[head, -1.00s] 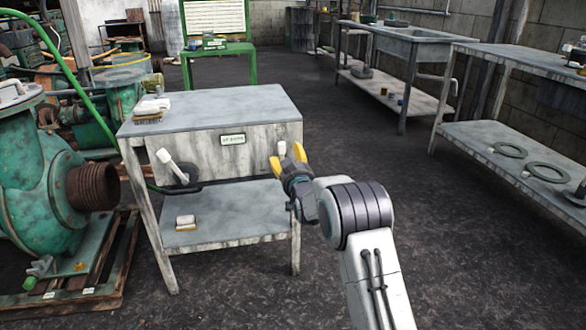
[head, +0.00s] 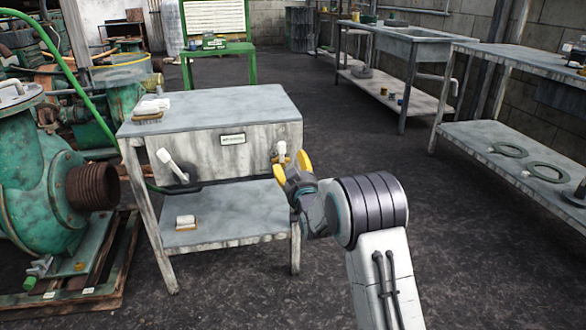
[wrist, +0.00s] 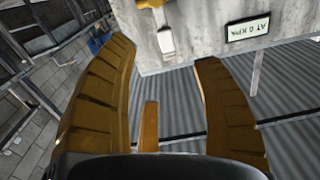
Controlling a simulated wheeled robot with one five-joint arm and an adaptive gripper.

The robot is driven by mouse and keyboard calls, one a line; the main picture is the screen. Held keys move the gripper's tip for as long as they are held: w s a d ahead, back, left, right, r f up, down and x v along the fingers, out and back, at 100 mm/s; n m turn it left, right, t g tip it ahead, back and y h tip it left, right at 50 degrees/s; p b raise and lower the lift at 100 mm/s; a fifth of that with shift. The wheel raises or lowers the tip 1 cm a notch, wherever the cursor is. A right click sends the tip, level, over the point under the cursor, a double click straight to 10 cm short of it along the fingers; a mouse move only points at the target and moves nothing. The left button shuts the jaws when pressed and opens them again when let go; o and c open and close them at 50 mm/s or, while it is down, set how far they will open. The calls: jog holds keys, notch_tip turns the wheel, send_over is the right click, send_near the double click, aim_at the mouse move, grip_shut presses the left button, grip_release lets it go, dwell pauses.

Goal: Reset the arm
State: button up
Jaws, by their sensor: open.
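My gripper (head: 291,165) is open and empty, with yellow fingers, in front of the right end of the grey table's front panel in the head view. A small white handle (head: 281,150) on the panel is just behind the fingertips in the head view. It also shows beyond the fingers in the wrist view (wrist: 166,40). The fingers appear apart from it.
The grey table (head: 215,105) carries a brush (head: 150,110) on top and another block (head: 186,222) on its lower shelf. A white lever (head: 170,163) sits on the panel's left. A green pump (head: 40,180) stands left. A rack (head: 520,145) stands right. Floor between is clear.

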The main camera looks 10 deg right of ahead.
jog(key=s+r+g+p, duration=0.3)
jog(key=s+r+p, duration=0.5)
jog(key=r+p, duration=0.25)
jog(key=s+r+g+p, duration=0.3)
jog(key=s+r+p, duration=0.5)
jog(key=r+p, duration=0.3)
jog(key=s+r+g+p, duration=0.3)
jog(key=s+r+p, duration=0.2)
jog(key=s, duration=0.6)
jog(key=s+r+g+p, duration=0.2)
jog(key=s+r+p, duration=0.4)
jog(key=s, duration=0.5)
jog(key=s+r+g+p, duration=0.3)
jog(key=s+r+p, duration=0.3)
jog(key=s+p, duration=0.3)
jog(key=shift+s+a+g, duration=0.15)
jog(key=shift+s+g, duration=0.15)
jog(key=shift+s, duration=0.75)
